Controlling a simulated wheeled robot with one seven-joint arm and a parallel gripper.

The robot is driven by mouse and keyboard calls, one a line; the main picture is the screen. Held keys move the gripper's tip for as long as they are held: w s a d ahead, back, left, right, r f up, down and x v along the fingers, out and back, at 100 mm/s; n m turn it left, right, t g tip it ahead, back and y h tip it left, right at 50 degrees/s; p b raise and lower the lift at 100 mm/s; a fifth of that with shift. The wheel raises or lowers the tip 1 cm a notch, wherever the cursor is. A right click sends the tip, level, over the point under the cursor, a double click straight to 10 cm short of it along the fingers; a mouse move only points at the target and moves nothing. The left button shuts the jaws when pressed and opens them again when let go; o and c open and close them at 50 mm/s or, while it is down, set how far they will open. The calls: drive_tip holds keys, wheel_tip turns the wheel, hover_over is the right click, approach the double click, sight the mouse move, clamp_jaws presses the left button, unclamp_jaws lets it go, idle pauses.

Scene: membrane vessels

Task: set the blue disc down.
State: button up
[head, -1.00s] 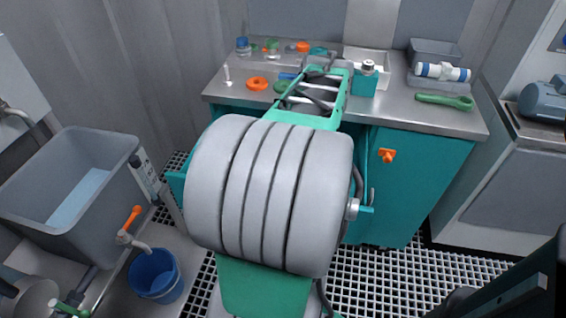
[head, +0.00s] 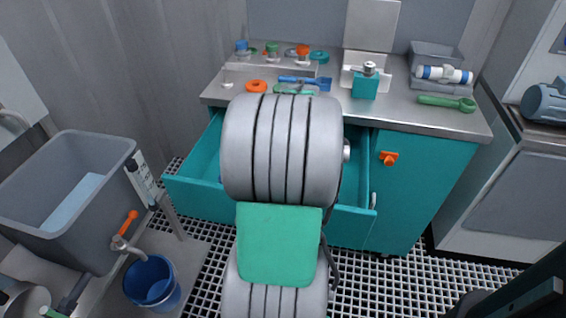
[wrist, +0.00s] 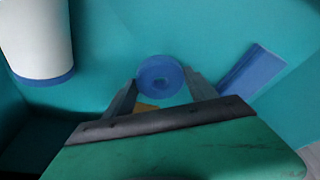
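The blue disc (wrist: 159,74), with a round centre, shows in the wrist view between the two fingertips of my gripper (wrist: 161,80). The fingers meet its left and right edges, and my gripper looks shut on it. The disc is over the teal inside of the open drawer (head: 203,163). I cannot tell whether it touches the drawer floor. In the head view my arm hides my gripper and the disc.
In the wrist view a white cylinder with a blue end (wrist: 38,40) is at upper left and a blue block (wrist: 250,72) at right. An orange piece (wrist: 146,107) shows behind the fingers. The steel worktop (head: 425,122) behind the drawer holds several small parts and a green wrench (head: 447,103).

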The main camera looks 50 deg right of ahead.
drive_tip(key=o, duration=0.4)
drive_tip(key=p+v, duration=0.2)
drive_tip(key=v, duration=1)
drive_tip(key=shift+r+p, duration=0.2)
drive_tip(key=shift+p, duration=0.15)
